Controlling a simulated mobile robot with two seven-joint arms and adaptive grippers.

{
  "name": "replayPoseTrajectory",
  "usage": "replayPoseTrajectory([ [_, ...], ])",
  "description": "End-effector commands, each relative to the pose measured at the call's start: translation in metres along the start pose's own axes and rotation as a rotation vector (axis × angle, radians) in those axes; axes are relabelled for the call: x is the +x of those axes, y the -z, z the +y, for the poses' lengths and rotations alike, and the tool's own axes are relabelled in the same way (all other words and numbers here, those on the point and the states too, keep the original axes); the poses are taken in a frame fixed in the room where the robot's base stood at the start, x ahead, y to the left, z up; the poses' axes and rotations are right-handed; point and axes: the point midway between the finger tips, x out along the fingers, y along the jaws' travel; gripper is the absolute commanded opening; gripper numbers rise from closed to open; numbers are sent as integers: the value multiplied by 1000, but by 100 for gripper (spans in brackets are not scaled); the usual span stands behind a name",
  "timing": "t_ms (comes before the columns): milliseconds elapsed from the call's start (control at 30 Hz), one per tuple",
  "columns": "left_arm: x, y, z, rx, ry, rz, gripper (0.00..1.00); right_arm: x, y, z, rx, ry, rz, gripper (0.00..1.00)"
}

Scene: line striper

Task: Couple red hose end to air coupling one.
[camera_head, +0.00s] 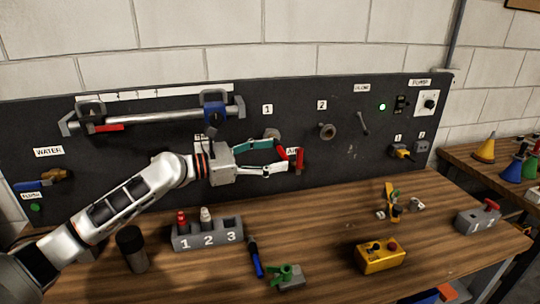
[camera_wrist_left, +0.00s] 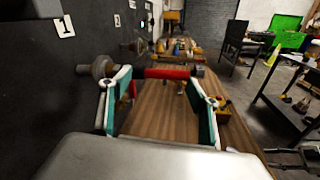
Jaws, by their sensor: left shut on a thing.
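My left gripper (camera_head: 286,160) is shut on the red hose end (camera_head: 299,160) in front of the dark panel. In the left wrist view the red hose end (camera_wrist_left: 168,72) lies crosswise between the fingertips (camera_wrist_left: 160,84), with a dark tip on its right. Air coupling one (camera_head: 272,133) is a grey round fitting on the panel below the label 1, partly hidden behind my gripper. It also shows in the left wrist view (camera_wrist_left: 103,67), left of the hose end and close to the left finger. I cannot tell whether they touch. My right gripper is out of view.
Coupling two (camera_head: 327,131) is to the right on the panel. A clamped bar (camera_head: 160,115) sits above my left arm. On the bench (camera_head: 330,215) stand a numbered holder (camera_head: 207,236), a yellow box (camera_head: 380,257) and a green-handled part (camera_head: 287,276).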

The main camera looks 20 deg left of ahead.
Motion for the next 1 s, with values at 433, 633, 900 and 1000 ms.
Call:
replayPoseTrajectory([
  [433,-2,-7,8,4,-15,-10,15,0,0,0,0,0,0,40],
  [633,-2,-5,6,2,-11,-7,80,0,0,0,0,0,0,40],
  [900,-1,-2,3,1,-6,-2,91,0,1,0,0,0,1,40],
  [1000,-1,-2,3,0,-5,-2,91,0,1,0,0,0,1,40],
])
